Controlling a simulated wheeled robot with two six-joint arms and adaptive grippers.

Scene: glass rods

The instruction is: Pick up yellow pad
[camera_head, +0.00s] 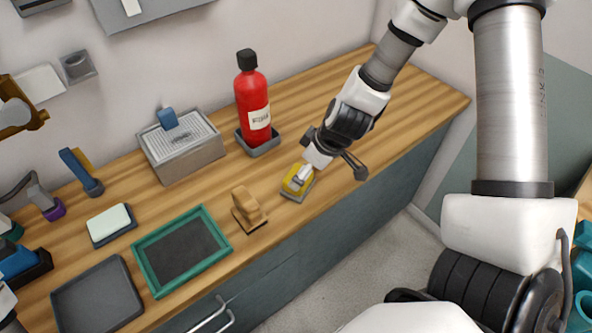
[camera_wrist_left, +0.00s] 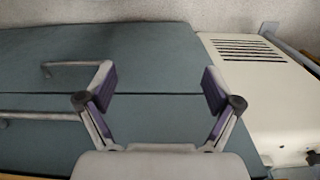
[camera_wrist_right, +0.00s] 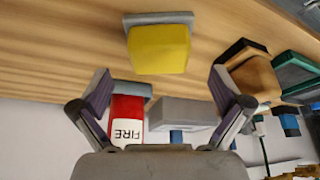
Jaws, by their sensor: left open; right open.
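The yellow pad (camera_head: 296,180) sits on a small grey tray (camera_head: 284,192) near the front edge of the wooden counter. My right gripper (camera_head: 306,170) is just above and beside the pad in the head view. In the right wrist view the yellow pad (camera_wrist_right: 158,48) lies ahead of the open, empty fingers (camera_wrist_right: 160,95), apart from them. My left gripper (camera_wrist_left: 160,90) is open and empty in the left wrist view, facing grey drawers. In the head view, part of my left arm shows at the lower left edge.
A red bottle (camera_head: 254,105) stands behind the pad. A wooden block with a handle (camera_head: 247,207) stands to its left. A green-framed tray (camera_head: 146,263), a pale pad (camera_head: 109,222) and a grey box (camera_head: 187,160) are farther left. Counter to the right is clear.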

